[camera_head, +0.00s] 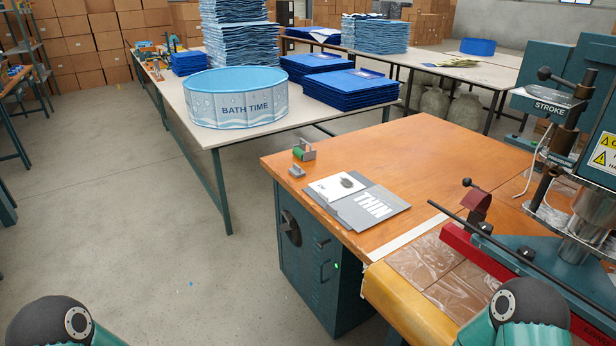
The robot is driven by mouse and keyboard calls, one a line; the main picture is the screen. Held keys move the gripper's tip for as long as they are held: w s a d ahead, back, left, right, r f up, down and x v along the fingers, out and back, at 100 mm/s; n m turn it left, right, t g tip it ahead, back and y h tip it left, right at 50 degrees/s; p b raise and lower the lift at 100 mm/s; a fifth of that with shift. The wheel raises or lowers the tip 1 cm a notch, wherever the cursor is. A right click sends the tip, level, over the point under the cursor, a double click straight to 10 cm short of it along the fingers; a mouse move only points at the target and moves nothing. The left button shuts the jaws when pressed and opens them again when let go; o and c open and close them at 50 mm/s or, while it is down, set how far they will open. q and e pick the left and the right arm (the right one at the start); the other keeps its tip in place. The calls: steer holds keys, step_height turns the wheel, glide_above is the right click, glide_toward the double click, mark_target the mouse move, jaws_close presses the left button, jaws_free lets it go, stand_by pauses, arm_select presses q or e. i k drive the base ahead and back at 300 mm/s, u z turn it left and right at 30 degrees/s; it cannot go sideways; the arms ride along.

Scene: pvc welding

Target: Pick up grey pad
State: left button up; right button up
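A grey flat piece (370,207) with white "THIN" lettering lies on the wooden worktable (420,150). A white sheet or packet (333,188) with a small dark grey oval patch (347,183) lies at its left, partly over grey backing. A small grey block (297,171) sits near the table's left edge. I cannot tell for certain which of these is the grey pad. Only rounded joints of my arms show at the bottom left and bottom right corners. Neither gripper is in view, and nothing touches these items.
A tape dispenser with green tape (304,150) stands by the table's left corner. A press machine (570,150) with red and dark bars takes up the right. Clear film (425,262) lies at the front. A "BATH TIME" pool (237,104) stands on a white table behind.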

mark_target(296, 172)
steer(key=z, duration=0.05)
steer(key=k, duration=1.05)
steer(key=u, duration=0.7)
steer(key=i, duration=1.35)
steer(key=u, duration=0.6)
steer(key=i, duration=1.4)
steer(key=z, duration=0.5)
steer(key=i, duration=1.25)
steer(key=z, duration=1.2)
steer(key=i, duration=0.75)
steer(key=z, duration=0.35)
steer(key=k, duration=0.35)
steer(key=z, duration=0.05)
